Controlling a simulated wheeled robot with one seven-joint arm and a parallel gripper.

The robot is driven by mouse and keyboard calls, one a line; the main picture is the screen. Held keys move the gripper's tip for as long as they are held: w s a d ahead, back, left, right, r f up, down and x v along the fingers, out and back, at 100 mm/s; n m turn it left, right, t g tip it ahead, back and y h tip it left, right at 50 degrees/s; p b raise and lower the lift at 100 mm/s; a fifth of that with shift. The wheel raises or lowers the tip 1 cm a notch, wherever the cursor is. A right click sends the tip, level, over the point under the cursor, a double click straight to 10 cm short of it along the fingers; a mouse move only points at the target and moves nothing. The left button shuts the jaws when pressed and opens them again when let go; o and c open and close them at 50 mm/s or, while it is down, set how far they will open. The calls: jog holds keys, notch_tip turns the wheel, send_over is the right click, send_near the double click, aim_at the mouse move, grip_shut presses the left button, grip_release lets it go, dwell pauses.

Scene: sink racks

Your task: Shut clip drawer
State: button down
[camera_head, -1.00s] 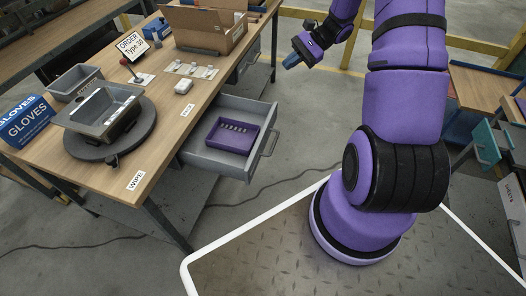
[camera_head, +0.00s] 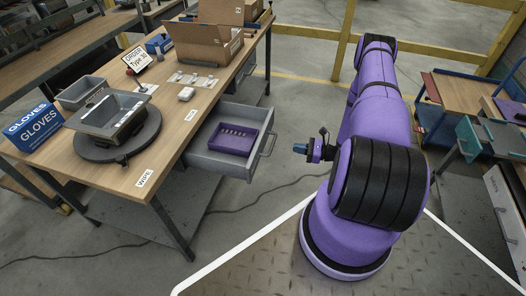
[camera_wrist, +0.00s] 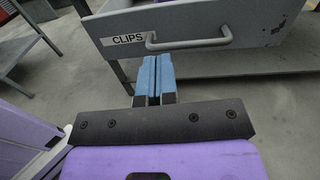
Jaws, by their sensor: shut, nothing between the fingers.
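The clip drawer (camera_head: 225,162) is grey and stands pulled out from under the wooden workbench in the head view. A purple tray (camera_head: 233,139) with several small clips lies inside it. In the wrist view the drawer front (camera_wrist: 200,28) carries a CLIPS label and a grey bar handle (camera_wrist: 190,43). My gripper (camera_head: 322,146) is right of the drawer in the head view, apart from it. In the wrist view its blue fingertips (camera_wrist: 154,75) are together and empty, just below and in front of the handle's left end.
The workbench top (camera_head: 165,130) holds a cardboard box (camera_head: 205,42), a grey sink on a round turntable (camera_head: 115,140) and a gloves box (camera_head: 35,127). Another, shut-looking drawer (camera_head: 246,68) is farther back. Open floor lies between the drawer and my base.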

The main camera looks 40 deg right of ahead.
jog(key=s+f, duration=0.1)
jog(key=f, duration=0.1)
send_near(261, 145)
jog(key=shift+m+t+h, duration=0.3)
jog(key=shift+m+t, duration=0.1)
jog(key=x, duration=0.5)
jog(key=a+x, duration=0.1)
jog(key=x, duration=0.1)
jog(key=shift+s+a+r, duration=0.1)
jog(key=shift+s+r, duration=0.05)
jog(key=shift+r, duration=0.1)
jog(key=shift+a, duration=0.1)
jog(key=x, duration=2.7)
jog(key=shift+a, duration=0.15)
jog(key=shift+w+a, duration=0.3)
jog(key=shift+w, duration=0.25)
jog(key=shift+w+r, duration=0.1)
jog(key=shift+r, duration=0.05)
jog(key=shift+w+a+r, duration=0.1)
jog(key=shift+a+r, duration=0.05)
